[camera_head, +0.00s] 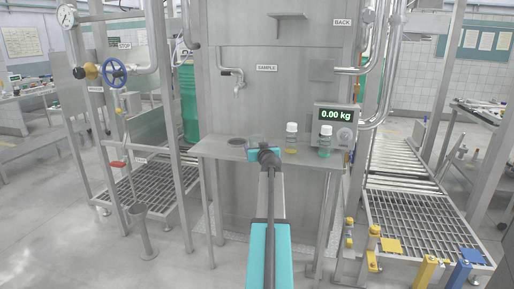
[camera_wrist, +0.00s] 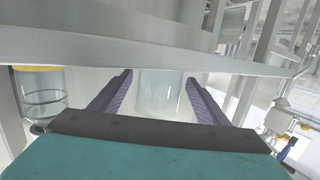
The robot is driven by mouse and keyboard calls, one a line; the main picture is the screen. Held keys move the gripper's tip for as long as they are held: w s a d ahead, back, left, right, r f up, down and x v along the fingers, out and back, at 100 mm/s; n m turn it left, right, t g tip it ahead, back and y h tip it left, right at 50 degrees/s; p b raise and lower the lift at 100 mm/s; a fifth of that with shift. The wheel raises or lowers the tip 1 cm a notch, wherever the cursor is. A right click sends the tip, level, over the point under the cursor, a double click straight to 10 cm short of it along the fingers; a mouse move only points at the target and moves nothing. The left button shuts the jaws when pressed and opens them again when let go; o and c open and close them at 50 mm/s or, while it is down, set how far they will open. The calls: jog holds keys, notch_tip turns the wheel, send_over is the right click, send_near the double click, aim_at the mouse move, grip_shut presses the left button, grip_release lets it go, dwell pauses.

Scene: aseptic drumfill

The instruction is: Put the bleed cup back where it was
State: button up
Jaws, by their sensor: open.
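A clear glass cup, which I take for the bleed cup (camera_head: 257,140), stands on the steel shelf (camera_head: 217,149) behind my gripper (camera_head: 264,153). In the wrist view, which looks upside down, the clear cup (camera_wrist: 160,94) is between the two dark fingers of my gripper (camera_wrist: 158,78). The fingers are open, one on each side of the cup, with a gap visible beside it. My gripper hides part of the cup in the head view. A dark round spot (camera_head: 238,142) is on the shelf just left of the cup.
A bottle with yellow liquid (camera_head: 291,138) stands close to the right of my gripper, also in the wrist view (camera_wrist: 40,95). A bottle with green liquid (camera_head: 325,141) stands farther right, by the scale display (camera_head: 336,115). The sample tap (camera_head: 238,82) is above the shelf.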

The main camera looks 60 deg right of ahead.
jog(key=v, duration=1.1)
dwell(1.0)
